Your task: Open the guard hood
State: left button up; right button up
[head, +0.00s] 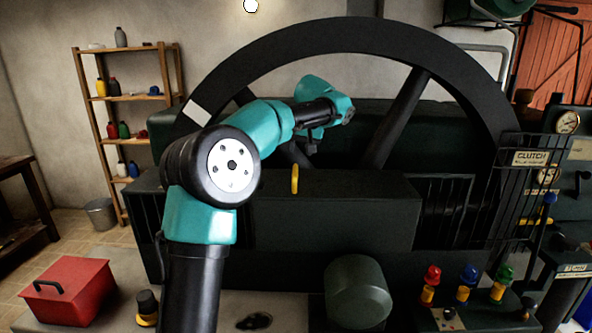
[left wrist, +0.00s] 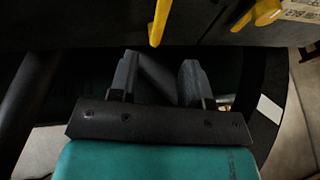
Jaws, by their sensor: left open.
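The guard hood (head: 350,210) looks to be the dark box-shaped cover in front of the big flywheel, and it appears closed. A yellow handle (head: 294,179) stands upright on its left front part. In the left wrist view the handle (left wrist: 158,22) shows at the top, just beyond the fingertips. My left gripper (head: 312,142) is above and behind the handle in the head view, slightly right of it. In the left wrist view the gripper (left wrist: 158,80) is open, with nothing between its fingers. My right gripper is out of view.
The black flywheel (head: 300,35) rises behind. A clutch cage (head: 530,190) and gauges stand at right. A green cylinder (head: 358,293) and coloured levers (head: 467,282) are in front. A red toolbox (head: 68,291) sits front left. A second yellow part (left wrist: 262,12) shows in the wrist view.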

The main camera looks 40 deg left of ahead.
aim_at(296, 171)
pick_arm(q)
jog(key=x, duration=0.9)
jog(key=shift+a+f, duration=0.1)
jog(key=shift+f, duration=0.2)
jog(key=shift+c, duration=0.3)
grip_shut()
